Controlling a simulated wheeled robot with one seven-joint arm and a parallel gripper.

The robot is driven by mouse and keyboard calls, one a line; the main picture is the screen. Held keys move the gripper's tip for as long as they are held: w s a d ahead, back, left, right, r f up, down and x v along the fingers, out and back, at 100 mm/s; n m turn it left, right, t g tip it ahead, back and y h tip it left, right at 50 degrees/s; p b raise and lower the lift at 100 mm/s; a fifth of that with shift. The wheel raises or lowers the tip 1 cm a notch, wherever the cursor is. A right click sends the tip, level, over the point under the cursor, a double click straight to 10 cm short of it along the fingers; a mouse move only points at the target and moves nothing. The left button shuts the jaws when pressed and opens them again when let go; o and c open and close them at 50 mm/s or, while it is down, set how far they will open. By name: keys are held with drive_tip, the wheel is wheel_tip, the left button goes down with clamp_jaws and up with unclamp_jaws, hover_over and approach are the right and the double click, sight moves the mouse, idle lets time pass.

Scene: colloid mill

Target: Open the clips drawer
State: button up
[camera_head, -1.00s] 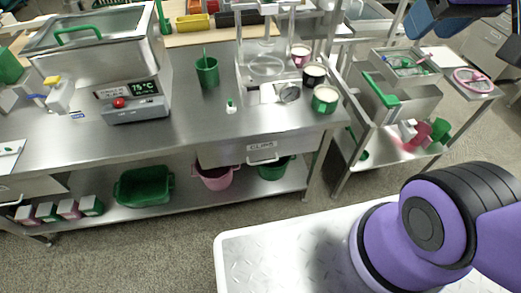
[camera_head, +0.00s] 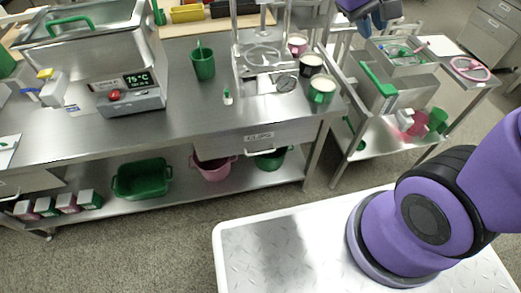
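The clips drawer (camera_head: 284,132) is a grey metal front under the right part of the steel bench. It carries a "CLIPS" label and a pale bar handle (camera_head: 260,151) below the label. It looks shut, its front close under the bench edge. Part of my arm end (camera_head: 366,10) shows at the top edge, right of the bench. My fingertips are not clearly visible, so I cannot tell the gripper's opening. It is well above and to the right of the drawer, apart from it.
The steel bench top (camera_head: 190,118) holds a green cup (camera_head: 203,64), a heater with a "75°C" display (camera_head: 132,95) and several small cups at right. A steel cart (camera_head: 375,150) stands at right. Green and pink bins sit on the shelf below. The floor before the drawer is clear.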

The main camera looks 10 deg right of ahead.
drive_tip(key=w+a+f+n+h, duration=0.1)
drive_tip(key=w+a+f+h, duration=0.15)
drive_tip(key=w+f, duration=0.35)
drive_tip(key=n+t+h, duration=0.4)
drive_tip(key=n+t, duration=0.5)
drive_tip(key=t, duration=0.2)
hover_over(261, 153)
drive_tip(key=s, duration=0.2)
wheel_tip(261, 153, down, 34)
drive_tip(key=s+a+f+n+t+y, duration=0.2)
drive_tip(key=s+f+y, duration=0.15)
drive_tip(key=f, duration=0.45)
drive_tip(key=s+a+f+n+t+y, duration=0.2)
drive_tip(key=s+f, duration=0.2)
drive_tip(key=f, duration=0.5)
drive_tip(key=x, duration=1)
drive_tip(key=shift+w+f, duration=0.15)
drive_tip(key=shift+w, duration=0.25)
clamp_jaws()
